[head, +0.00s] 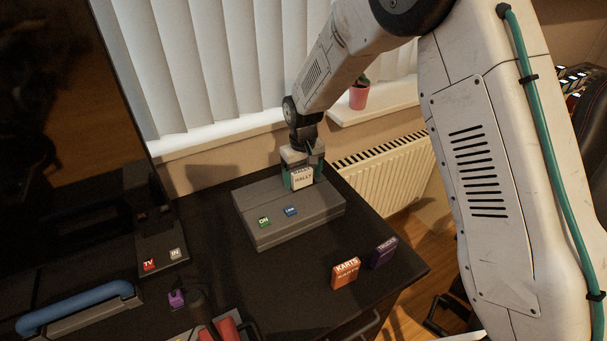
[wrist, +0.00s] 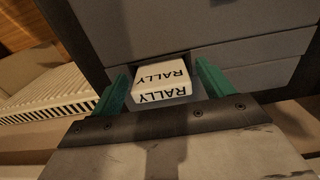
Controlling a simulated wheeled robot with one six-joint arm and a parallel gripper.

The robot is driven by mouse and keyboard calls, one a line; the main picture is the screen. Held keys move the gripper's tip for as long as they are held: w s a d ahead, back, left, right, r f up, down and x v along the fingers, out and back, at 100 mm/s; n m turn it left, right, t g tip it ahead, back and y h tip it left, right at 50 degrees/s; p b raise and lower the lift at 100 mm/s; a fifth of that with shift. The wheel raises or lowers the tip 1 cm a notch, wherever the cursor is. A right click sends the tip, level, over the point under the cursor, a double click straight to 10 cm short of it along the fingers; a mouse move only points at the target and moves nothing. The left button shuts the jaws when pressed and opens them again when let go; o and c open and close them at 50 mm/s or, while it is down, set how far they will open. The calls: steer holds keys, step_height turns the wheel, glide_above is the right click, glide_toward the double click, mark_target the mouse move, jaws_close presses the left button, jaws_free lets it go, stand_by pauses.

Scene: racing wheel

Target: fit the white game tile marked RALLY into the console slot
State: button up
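The white RALLY tile (head: 302,178) stands upright at the back right of the grey console (head: 290,228), where the slot is. Its lower end is hidden, so I cannot tell how deep it sits. My gripper (head: 303,180) is directly above the console with its green fingers on either side of the tile. In the wrist view, the tile (wrist: 161,82) lies between my fingertips (wrist: 163,68), with a gap showing most clearly at the right finger. The gripper looks open around the tile. The console (wrist: 200,25) fills the upper part of that view.
An orange KARTS tile (head: 345,273) and a purple tile (head: 384,252) stand on the dark desk (head: 215,270) in front of the console. A dark screen (head: 60,110) is at the left. A radiator (head: 390,180) and a potted plant (head: 359,95) are behind.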

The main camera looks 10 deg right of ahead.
mark_target(303, 172)
step_height(303, 172, up, 12)
steer(key=s+d+r+m, duration=0.1)
steer(key=s+d+r, duration=0.5)
steer(key=r, duration=0.2)
steer(key=s+d+r+m, duration=0.1)
steer(key=s+d+r, duration=0.5)
steer(key=s, duration=0.4)
steer(key=s+d+m, duration=0.1)
steer(key=s+d, duration=0.2)
steer(key=s, duration=0.8)
steer(key=s+d+m+t, duration=0.1)
steer(key=s+d, duration=0.3)
steer(key=s, duration=0.7)
steer(key=shift+d+m, duration=0.2)
steer(key=shift+m, duration=0.1)
steer(key=shift+c, duration=0.2)
